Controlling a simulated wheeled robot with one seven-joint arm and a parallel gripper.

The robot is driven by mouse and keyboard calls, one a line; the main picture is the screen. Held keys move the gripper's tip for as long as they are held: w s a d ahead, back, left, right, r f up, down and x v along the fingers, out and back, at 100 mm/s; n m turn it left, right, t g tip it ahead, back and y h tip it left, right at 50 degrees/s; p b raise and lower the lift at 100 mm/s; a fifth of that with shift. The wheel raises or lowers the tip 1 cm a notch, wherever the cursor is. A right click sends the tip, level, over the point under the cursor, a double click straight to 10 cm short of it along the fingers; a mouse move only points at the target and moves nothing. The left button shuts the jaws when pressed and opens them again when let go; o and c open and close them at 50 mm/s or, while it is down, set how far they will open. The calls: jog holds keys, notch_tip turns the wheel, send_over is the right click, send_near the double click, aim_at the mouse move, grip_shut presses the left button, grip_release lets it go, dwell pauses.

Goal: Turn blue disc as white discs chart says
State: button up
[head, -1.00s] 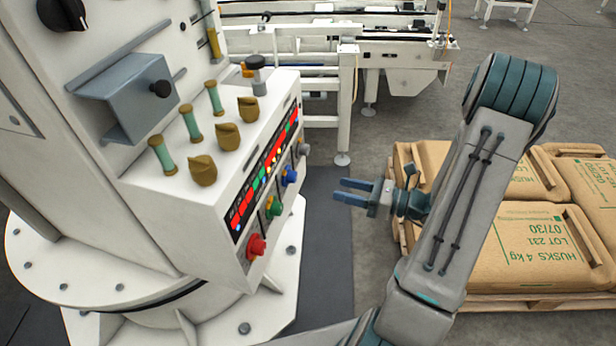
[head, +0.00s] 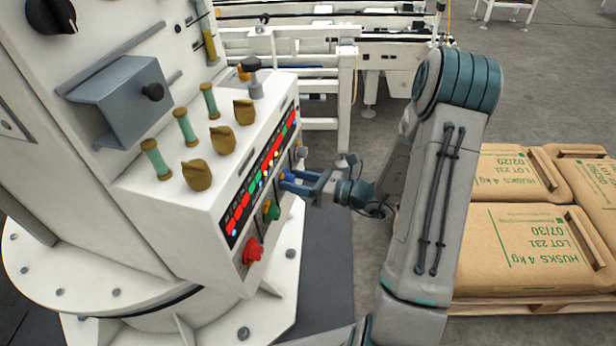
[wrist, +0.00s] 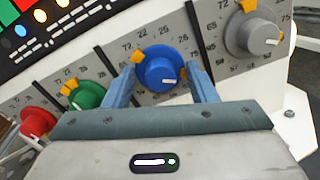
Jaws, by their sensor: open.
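The blue disc (wrist: 160,68) is a round knob on a pale panel with printed numbers around it. An orange marker sits at its upper left, and a white mark on its face points to the lower right. My gripper (wrist: 161,74) is open, with one finger on each side of the blue disc; I cannot tell whether they touch it. In the head view my gripper (head: 290,182) is at the front of the control box. A black display (wrist: 60,28) with coloured dots shows above the knobs; its text is too small to read, and I cannot make out a white discs chart.
A grey knob (wrist: 254,36) is to the right of the blue disc. A green knob (wrist: 88,95) and a red knob (wrist: 38,122) are to its left. Dark upright strips separate the dials. Sacks (head: 520,245) lie on a pallet at the right.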

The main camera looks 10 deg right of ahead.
jog(key=shift+c, duration=0.3)
jog(key=c, duration=0.9)
jog(key=shift+a, duration=0.2)
jog(key=shift+d, duration=0.2)
